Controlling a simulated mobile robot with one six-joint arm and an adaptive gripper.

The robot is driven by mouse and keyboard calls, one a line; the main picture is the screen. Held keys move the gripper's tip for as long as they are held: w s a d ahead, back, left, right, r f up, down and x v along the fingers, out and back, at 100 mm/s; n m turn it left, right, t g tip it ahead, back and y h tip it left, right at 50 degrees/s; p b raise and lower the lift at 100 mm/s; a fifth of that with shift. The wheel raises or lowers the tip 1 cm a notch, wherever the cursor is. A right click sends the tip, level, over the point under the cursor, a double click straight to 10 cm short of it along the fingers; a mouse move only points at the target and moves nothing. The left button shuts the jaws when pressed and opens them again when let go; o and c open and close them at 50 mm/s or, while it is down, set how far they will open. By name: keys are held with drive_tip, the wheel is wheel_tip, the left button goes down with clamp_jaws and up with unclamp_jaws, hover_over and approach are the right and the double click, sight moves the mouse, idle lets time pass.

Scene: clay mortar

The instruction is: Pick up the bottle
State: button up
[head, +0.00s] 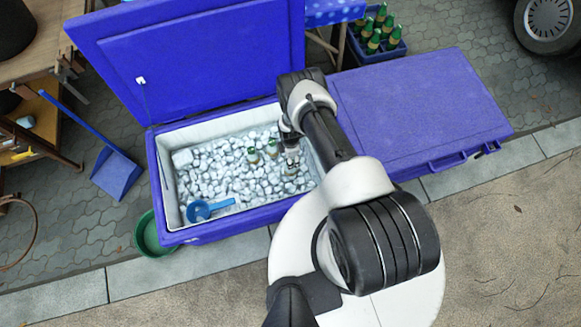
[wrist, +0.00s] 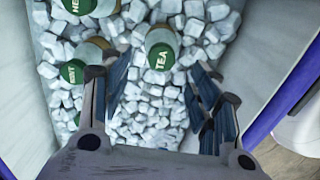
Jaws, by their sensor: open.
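My gripper (wrist: 156,82) is open and empty, pointing down into the cooler. In the head view, two green caps (head: 252,154) show left of my gripper (head: 291,158); my arm hides part of the cooler.
White ice cubes (head: 220,170) fill the cooler, with a blue scoop (head: 205,210) at its front left. The raised lid (head: 200,50) stands behind; a closed blue lid (head: 420,105) lies to the right. The cooler's walls flank my gripper. A crate of bottles (head: 378,45) stands behind.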

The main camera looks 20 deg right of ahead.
wheel_tip(320, 180, down, 7)
drive_tip(key=b, duration=0.3)
drive_tip(key=shift+s+r, duration=0.1)
drive_tip(key=shift+c, duration=0.3)
clamp_jaws()
idle(0.4)
